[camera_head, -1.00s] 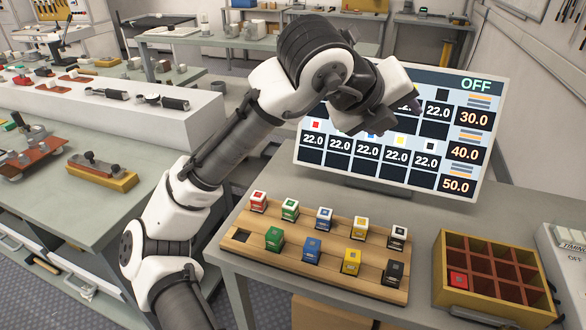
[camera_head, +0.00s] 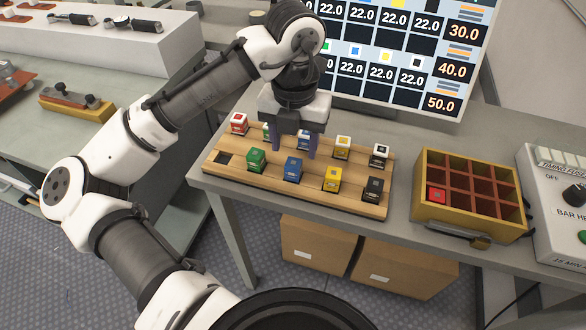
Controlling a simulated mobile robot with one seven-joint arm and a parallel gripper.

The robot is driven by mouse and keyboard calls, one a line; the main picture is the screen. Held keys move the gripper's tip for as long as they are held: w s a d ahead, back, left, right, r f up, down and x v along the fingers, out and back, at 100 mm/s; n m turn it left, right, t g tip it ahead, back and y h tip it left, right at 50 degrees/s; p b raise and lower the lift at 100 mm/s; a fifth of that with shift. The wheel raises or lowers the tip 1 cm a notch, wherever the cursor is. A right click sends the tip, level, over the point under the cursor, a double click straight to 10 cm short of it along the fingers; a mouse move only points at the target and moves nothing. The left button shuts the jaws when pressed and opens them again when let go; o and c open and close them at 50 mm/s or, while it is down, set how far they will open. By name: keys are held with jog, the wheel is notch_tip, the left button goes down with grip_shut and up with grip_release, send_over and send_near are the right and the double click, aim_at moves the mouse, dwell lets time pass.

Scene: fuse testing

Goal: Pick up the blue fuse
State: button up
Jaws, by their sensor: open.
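A blue fuse (camera_head: 292,169) stands in the front row of the wooden board (camera_head: 222,174), between a green fuse (camera_head: 256,160) and a yellow fuse (camera_head: 332,179). My gripper (camera_head: 296,149) points down over the board with its two purple fingers apart and empty. The fingertips are just behind the front blue fuse in the picture, around the back-row spot where a second blue fuse stood earlier. That back blue fuse is mostly hidden by the gripper. I cannot tell whether the fingers touch it.
White-topped red (camera_head: 239,124), yellow (camera_head: 342,147) and black (camera_head: 379,155) fuses stand in the back row. A black fuse (camera_head: 373,189) ends the front row. A divided box (camera_head: 456,222) holding a red fuse (camera_head: 437,194) stands right. The screen (camera_head: 375,112) is close behind.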

aim_at(293, 162)
jog(key=shift+s+f+p, duration=0.2)
jog(key=shift+f+p, duration=0.2)
jog(key=shift+f, duration=2.45)
jog(key=c, duration=1.1)
jog(key=shift+r, duration=0.1)
